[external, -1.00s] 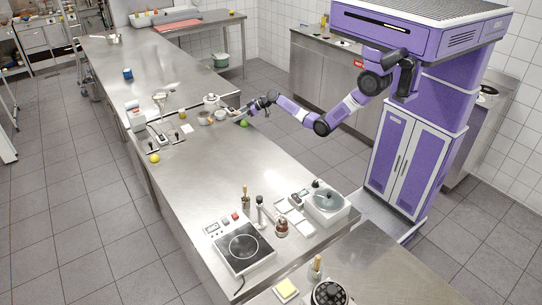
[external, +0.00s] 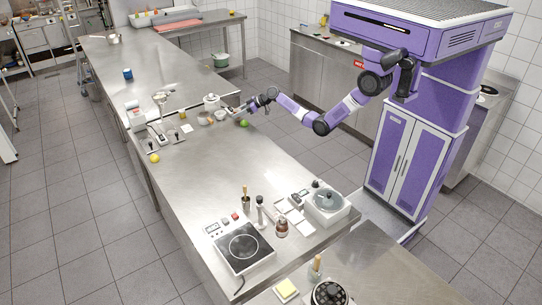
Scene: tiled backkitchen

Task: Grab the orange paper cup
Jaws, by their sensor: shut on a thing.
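The orange paper cup (external: 221,115) is a very small orange shape on the steel counter (external: 195,185), near its far right edge. My gripper (external: 229,112) reaches in from the right, low over the counter, with its tip at the cup. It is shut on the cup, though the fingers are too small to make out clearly.
A white lidded pot (external: 211,103) stands just behind the cup, and a small bowl (external: 203,118) sits to its left. A green round fruit (external: 244,123) lies to the right, below my forearm. The counter's middle is clear toward the induction plate (external: 243,247).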

